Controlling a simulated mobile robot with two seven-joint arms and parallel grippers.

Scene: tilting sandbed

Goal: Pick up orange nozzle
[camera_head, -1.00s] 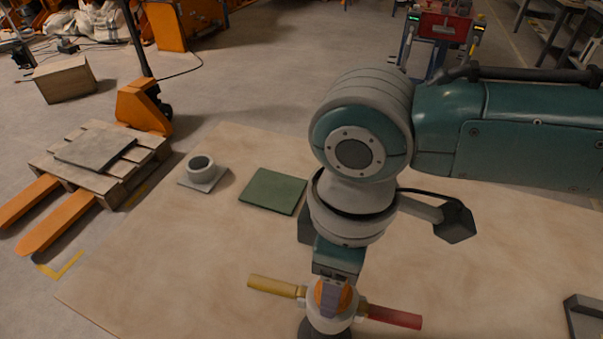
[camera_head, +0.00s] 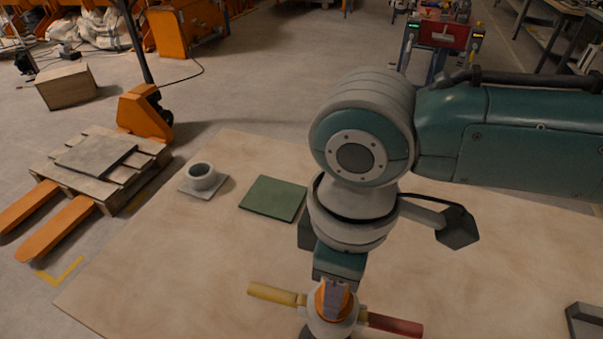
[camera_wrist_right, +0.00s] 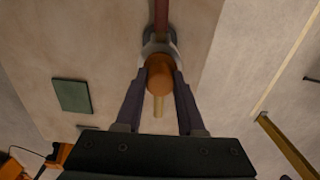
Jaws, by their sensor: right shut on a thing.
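The orange nozzle (camera_head: 324,298) sits in the top of a light-grey round hub near the bottom of the head view. The hub has a yellow arm (camera_head: 275,293) to the left and a red arm (camera_head: 393,325) to the right. My right gripper (camera_head: 338,290) comes down from above and is shut on the nozzle. In the right wrist view the orange nozzle (camera_wrist_right: 160,74) lies between the two dark fingers (camera_wrist_right: 160,85). The fingers partly hide the nozzle in the head view. My left gripper is not in view.
A green square mat (camera_head: 273,198) and a grey ring-shaped socket on a square base (camera_head: 202,178) lie on the wooden tabletop (camera_head: 180,270). A grey tray (camera_head: 585,320) is at the right edge. A pallet (camera_head: 100,165) stands on the floor at left.

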